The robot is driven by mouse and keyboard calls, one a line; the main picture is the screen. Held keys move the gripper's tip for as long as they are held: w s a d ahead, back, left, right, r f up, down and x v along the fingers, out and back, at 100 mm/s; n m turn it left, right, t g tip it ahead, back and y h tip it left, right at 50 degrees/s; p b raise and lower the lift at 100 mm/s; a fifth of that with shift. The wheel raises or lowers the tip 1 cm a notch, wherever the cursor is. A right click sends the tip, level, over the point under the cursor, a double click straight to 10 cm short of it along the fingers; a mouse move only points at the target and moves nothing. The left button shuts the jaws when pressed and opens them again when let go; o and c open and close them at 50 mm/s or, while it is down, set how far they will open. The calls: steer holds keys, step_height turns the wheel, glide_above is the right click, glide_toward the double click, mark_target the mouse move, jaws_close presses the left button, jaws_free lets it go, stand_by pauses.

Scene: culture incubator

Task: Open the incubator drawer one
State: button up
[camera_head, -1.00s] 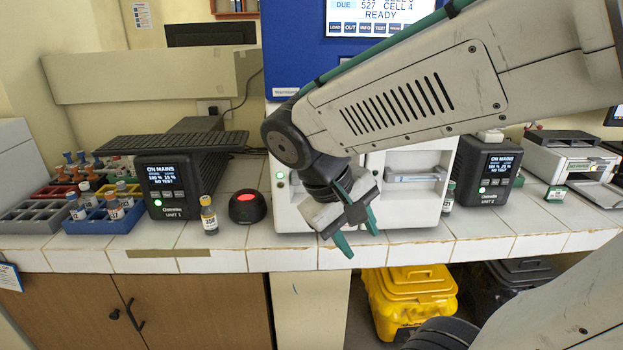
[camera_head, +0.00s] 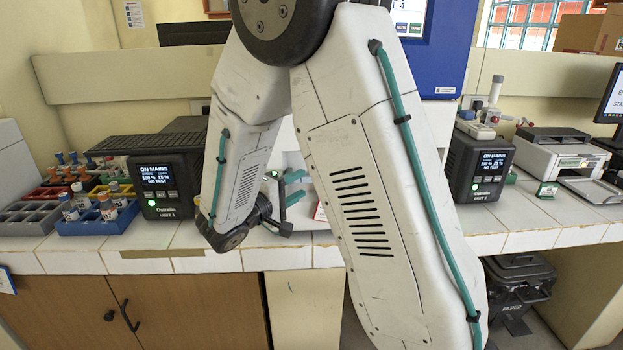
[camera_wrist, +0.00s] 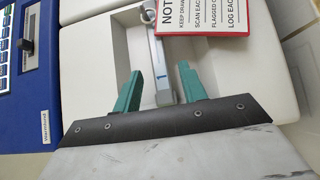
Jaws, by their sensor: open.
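The incubator shows in the head view as a blue upper cabinet (camera_head: 447,55) with a screen; its white lower front is mostly behind my arm. In the wrist view, a pale grey bar handle marked 1 (camera_wrist: 163,70) stands in a recess of the white drawer front (camera_wrist: 95,45). My gripper (camera_wrist: 160,90) is open, with one teal finger on each side of the handle in the picture. Gaps show beside the handle; I cannot tell how deep the fingers reach. In the head view my gripper (camera_head: 293,187) points at the incubator front, and the drawer is hidden.
A red-edged notice (camera_wrist: 203,16) hangs close by the handle's upper end. Unit 1 (camera_head: 161,185) stands left of my arm and unit 2 (camera_head: 480,168) right of it. Racks with vials (camera_head: 98,221) are at the far left. A black bin (camera_head: 517,285) is under the bench.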

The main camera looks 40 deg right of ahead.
mark_target(308, 180)
steer(key=d, duration=0.3)
steer(key=w+d, duration=0.1)
steer(key=d, duration=0.1)
steer(key=shift+d, duration=0.3)
jaws_close()
